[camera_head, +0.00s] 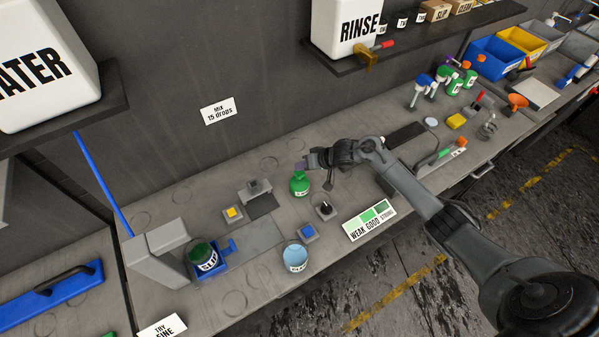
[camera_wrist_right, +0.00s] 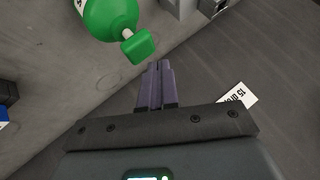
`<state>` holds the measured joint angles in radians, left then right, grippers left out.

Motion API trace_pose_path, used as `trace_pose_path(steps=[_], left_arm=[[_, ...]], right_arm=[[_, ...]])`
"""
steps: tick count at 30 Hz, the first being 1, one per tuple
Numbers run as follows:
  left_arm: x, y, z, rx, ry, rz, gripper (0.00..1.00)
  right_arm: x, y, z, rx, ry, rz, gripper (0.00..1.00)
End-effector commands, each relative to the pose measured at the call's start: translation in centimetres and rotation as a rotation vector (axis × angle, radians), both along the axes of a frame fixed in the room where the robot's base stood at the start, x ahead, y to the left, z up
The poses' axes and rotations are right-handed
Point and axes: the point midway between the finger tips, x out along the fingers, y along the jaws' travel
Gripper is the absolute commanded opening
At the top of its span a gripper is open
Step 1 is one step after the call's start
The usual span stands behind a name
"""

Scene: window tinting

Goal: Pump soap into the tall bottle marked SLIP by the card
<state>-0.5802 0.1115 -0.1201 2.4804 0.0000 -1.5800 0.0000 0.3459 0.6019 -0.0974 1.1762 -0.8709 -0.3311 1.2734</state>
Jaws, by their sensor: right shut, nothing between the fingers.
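A green soap bottle (camera_head: 299,184) with a white label stands on the bench. In the right wrist view its green pump head (camera_wrist_right: 138,45) shows near the fingers. My right gripper (camera_head: 301,164) is at the pump top in the head view, its purple fingers (camera_wrist_right: 155,85) shut and empty, apparently just beside the pump head. A container with pale blue contents (camera_head: 296,257) stands at the front. The WEAK GOOD STRONG card (camera_head: 369,219) lies at the front edge. My left gripper is not in view.
A card reading MIX 15 drops (camera_head: 218,111) is on the back wall. Small blocks with yellow (camera_head: 232,213) and blue (camera_head: 307,233) tops and a black-knobbed piece (camera_head: 324,208) stand near the green bottle. Green spray bottles (camera_head: 453,84) stand farther right.

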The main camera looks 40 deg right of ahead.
Motion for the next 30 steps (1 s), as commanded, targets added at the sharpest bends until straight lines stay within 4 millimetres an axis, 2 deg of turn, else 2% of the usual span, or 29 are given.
trace_pose_path(steps=[30], left_arm=[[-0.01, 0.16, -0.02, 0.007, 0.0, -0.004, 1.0]], right_arm=[[0.01, 0.01, -0.85, -0.001, 0.0, 0.001, 0.0]])
